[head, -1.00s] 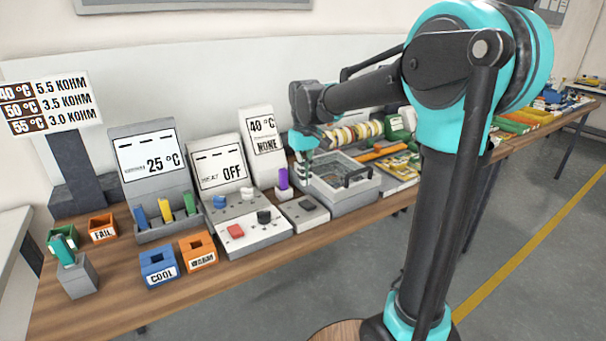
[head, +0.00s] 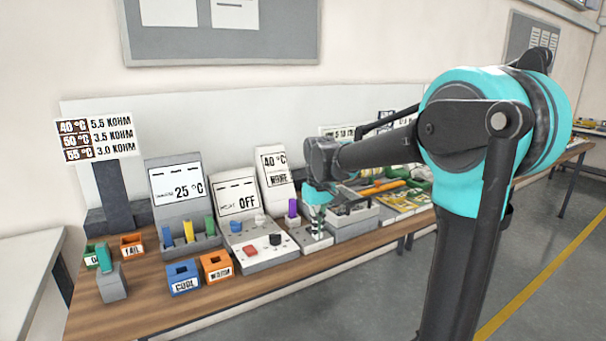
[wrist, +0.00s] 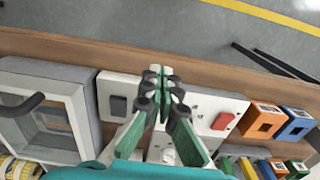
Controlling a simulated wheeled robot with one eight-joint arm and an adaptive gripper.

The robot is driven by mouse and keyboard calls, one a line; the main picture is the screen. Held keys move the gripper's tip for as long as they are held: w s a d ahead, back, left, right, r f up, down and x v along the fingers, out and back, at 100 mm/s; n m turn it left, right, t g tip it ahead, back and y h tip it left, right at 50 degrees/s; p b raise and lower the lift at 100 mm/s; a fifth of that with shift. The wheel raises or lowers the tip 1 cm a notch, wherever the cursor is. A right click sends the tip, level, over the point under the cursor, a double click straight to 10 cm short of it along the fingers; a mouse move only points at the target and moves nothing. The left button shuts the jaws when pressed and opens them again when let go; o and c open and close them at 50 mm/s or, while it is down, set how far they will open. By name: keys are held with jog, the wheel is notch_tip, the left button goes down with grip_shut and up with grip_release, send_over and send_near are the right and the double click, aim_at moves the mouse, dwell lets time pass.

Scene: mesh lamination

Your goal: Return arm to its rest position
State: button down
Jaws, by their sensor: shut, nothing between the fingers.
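My gripper (head: 318,230) hangs from the end of my bent black and teal arm, above the front part of the bench. In the wrist view the gripper (wrist: 161,72) has its green and black fingers together, with nothing between them. In the head view a purple piece (head: 292,208) stands just left of the gripper. Whether the fingertips touch the panel cannot be told.
A frame-like grey fixture (wrist: 40,107) lies beside the gripper. The red button (head: 250,251), blue box (head: 183,279) and orange box (head: 216,267) stand left of it in the head view. Display stands (head: 177,190) rise behind. The floor (head: 300,315) in front of the bench is clear.

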jog(key=s+d+f+m+t, duration=0.2)
jog(key=s+d+f, duration=0.5)
jog(key=s+f, duration=0.1)
jog(key=s+d+f+m+t, duration=0.2)
jog(key=s+d+f, duration=0.5)
jog(key=s, duration=0.4)
jog(key=shift+s+d+f+m, duration=0.15)
jog(key=shift+d+f+m, duration=0.2)
jog(key=shift+m, duration=0.45)
